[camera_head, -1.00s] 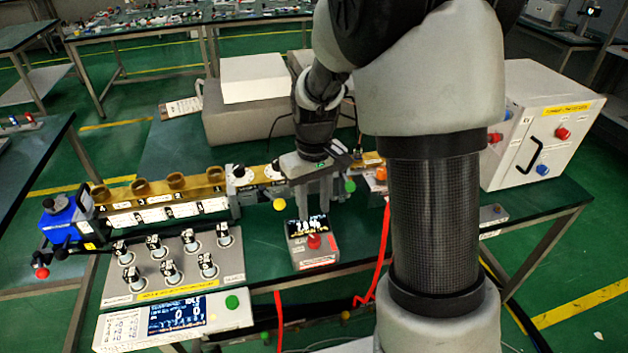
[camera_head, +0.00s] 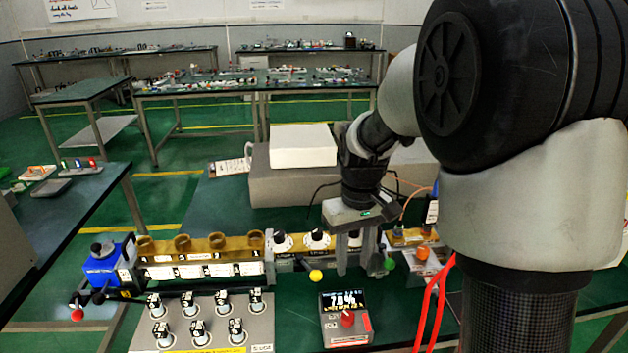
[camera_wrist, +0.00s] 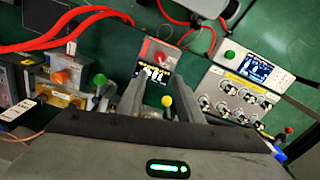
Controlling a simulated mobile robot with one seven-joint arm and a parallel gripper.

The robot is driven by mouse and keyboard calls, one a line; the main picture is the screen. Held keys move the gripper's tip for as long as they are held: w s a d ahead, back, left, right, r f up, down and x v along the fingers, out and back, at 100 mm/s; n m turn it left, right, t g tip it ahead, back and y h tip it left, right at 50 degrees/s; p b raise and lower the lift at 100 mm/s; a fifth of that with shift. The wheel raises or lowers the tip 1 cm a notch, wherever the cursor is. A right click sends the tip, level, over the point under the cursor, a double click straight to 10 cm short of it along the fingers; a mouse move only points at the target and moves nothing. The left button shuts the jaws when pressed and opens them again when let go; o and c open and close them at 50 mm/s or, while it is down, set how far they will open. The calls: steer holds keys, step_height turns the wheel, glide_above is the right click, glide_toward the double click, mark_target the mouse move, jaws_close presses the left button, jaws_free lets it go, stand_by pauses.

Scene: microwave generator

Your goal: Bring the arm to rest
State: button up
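My arm reaches down over the green bench from the right side of the head view. My gripper (camera_head: 356,262) hangs fingers-down behind the small display box (camera_head: 345,318) with the red knob. Its two fingers are apart, with nothing between them. In the wrist view the fingers of my gripper (camera_wrist: 158,102) also stand apart, and the display box (camera_wrist: 158,66) shows beyond them. The fingers look close to the row of dials (camera_head: 300,242); I cannot tell whether they touch anything.
A yellow knob (camera_head: 316,276) and a green knob (camera_head: 389,264) are beside the fingers. Red cables (camera_head: 432,300) run to the right. A switch panel (camera_head: 205,328) stands front left, a blue device (camera_head: 108,268) at far left. A white box (camera_head: 303,146) lies behind on a grey block.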

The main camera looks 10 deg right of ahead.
steer(key=s+r+m+t+p, duration=0.2)
steer(key=s+r+t+p, duration=0.3)
steer(key=s+r, duration=1.3)
step_height(320, 180, up, 3)
steer(key=p, duration=0.3)
steer(key=shift+s+f+m+t, duration=0.2)
steer(key=shift+m+t, duration=0.1)
steer(key=shift+m, duration=0.1)
